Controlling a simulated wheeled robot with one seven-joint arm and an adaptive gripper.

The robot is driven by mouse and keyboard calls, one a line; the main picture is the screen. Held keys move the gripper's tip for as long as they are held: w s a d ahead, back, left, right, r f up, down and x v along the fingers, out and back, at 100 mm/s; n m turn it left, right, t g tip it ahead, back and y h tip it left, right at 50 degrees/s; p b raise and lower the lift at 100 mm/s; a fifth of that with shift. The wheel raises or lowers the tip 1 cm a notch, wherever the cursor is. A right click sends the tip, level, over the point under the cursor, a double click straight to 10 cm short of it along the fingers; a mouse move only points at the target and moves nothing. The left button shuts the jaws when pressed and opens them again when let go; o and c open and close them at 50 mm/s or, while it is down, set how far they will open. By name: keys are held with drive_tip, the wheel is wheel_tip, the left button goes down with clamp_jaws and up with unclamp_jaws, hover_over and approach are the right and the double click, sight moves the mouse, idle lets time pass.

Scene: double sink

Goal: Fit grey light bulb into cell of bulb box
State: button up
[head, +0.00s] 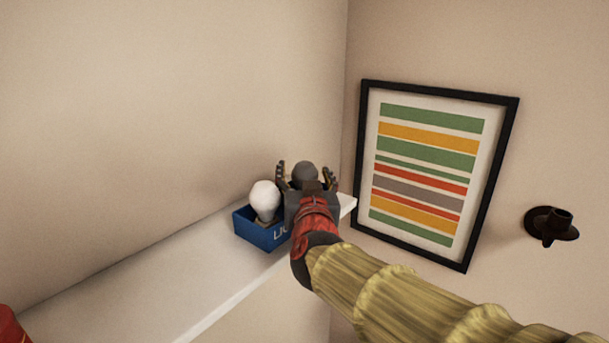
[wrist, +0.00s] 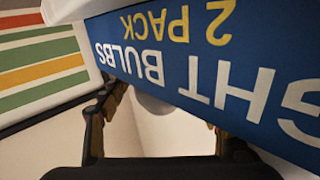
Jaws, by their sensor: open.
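The blue bulb box (head: 258,234) stands on a white shelf, its right part hidden behind my gripper. A white bulb (head: 264,194) stands upright in its left part. The grey light bulb (head: 305,171) shows as a round top between the raised fingers of my open gripper (head: 306,175). Its base is hidden, so I cannot tell whether it sits in a cell. In the wrist view the box's lettered face (wrist: 190,60) is close and upside down. A pale rounded shape (wrist: 152,103), probably a bulb, shows past the box edge between the fingers (wrist: 165,108).
The narrow white shelf (head: 150,285) runs along the left wall and is bare left of the box. A framed striped picture (head: 427,167) hangs on the right wall, with a dark wall fitting (head: 552,225) beside it. A red object (head: 10,328) shows at bottom left.

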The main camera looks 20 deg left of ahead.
wheel_tip(320, 180, up, 10)
drive_tip(key=shift+f, duration=0.1)
idle(0.4)
idle(0.7)
